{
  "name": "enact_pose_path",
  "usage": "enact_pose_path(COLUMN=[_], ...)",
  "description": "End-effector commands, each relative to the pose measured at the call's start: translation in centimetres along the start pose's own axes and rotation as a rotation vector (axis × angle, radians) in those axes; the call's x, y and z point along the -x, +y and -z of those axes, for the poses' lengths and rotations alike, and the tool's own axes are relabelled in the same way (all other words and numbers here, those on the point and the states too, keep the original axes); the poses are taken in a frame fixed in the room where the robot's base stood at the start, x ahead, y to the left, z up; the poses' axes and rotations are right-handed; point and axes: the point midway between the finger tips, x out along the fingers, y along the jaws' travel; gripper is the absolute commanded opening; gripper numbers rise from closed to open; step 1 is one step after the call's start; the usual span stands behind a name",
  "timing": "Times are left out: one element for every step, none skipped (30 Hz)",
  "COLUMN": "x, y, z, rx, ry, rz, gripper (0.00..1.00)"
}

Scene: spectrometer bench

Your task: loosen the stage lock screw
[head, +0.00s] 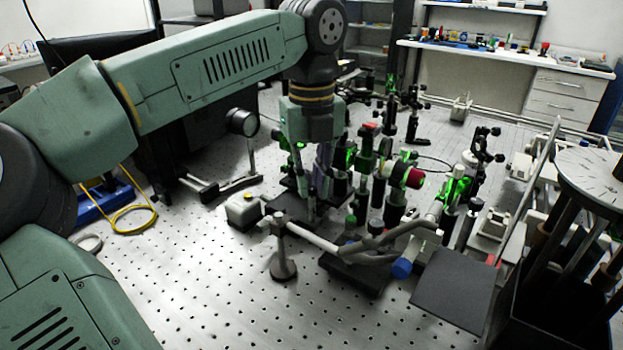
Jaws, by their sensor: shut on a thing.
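My gripper (311,190) points straight down among the optics in the middle of the bench. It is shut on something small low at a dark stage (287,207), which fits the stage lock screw. The screw itself is too small and too hidden by the fingers to make out. The dark stage plate stands on the perforated bench, with a grey box with a yellow button (243,211) at its left.
Green-lit optic mounts (367,160) crowd close to the right of my gripper. A round lens mount (242,122) is at the left. The perforated bench (200,290) is clear at front left.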

Motion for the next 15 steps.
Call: enact_pose_path(x=[-0.05, -0.05, -0.05, -0.05, -0.05, -0.05, -0.05, -0.05, -0.04, -0.04, -0.03, -0.03, -0.03, -0.02, -0.02], y=[-0.02, -0.02, -0.02, -0.03, -0.03, -0.03, -0.03, -0.02, -0.02, -0.02, -0.02, -0.02, -0.02, -0.02, -0.02], z=[0.08, 0.08, 0.09, 0.09, 0.08, 0.08, 0.07, 0.06, 0.05, 0.05, 0.04, 0.04, 0.03, 0.03, 0.03], rx=[-0.002, -0.002, -0.002, -0.002, -0.003, -0.002, -0.002, -0.002, -0.002, -0.002, -0.002, -0.002, -0.002, -0.002, -0.002], ry=[0.002, 0.002, 0.002, 0.002, 0.002, 0.002, 0.002, 0.002, 0.001, 0.001, 0.001, 0.001, 0.001, 0.001, 0.001], rz=[-0.001, -0.001, 0.0, 0.0, 0.0, 0.0, 0.0, 0.0, 0.0, 0.0, 0.0, 0.0, 0.0, 0.0, 0.0], gripper=[0.0, 0.0, 0.0, 0.14, 0.16, 0.18, 0.2, 0.22, 0.25, 0.27, 0.29, 0.32, 0.34, 0.34, 0.34])
